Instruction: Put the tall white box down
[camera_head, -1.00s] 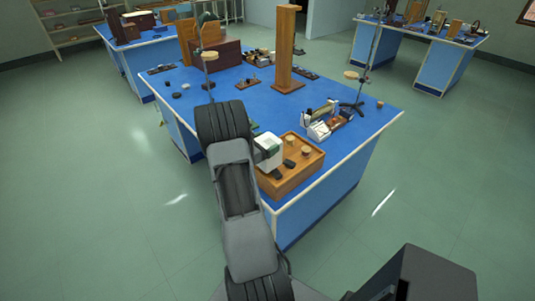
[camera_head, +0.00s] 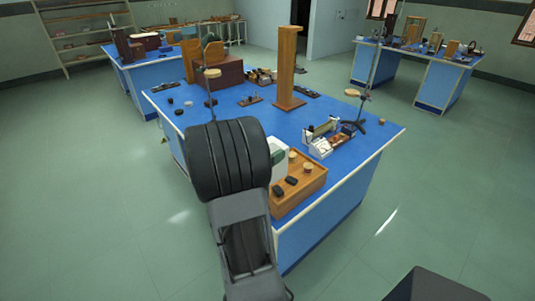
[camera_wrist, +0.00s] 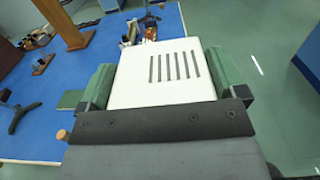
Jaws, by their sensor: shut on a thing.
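The tall white box (camera_wrist: 135,73) has a row of dark slots on the face toward the wrist camera. My gripper (camera_wrist: 160,85) is shut on it, with a green finger pressed on each side. In the head view the white box (camera_head: 278,147) shows only in part, behind my arm, at the left end of a wooden tray (camera_head: 302,192). My arm hides most of the gripper there. The underside of the box is hidden, so I cannot tell whether it touches anything below.
The blue bench (camera_head: 345,187) carries the tray, which holds dark pieces and round wooden pieces. A white instrument (camera_head: 320,147), a stand (camera_head: 360,115) and a tall wooden post (camera_head: 288,70) stand behind it.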

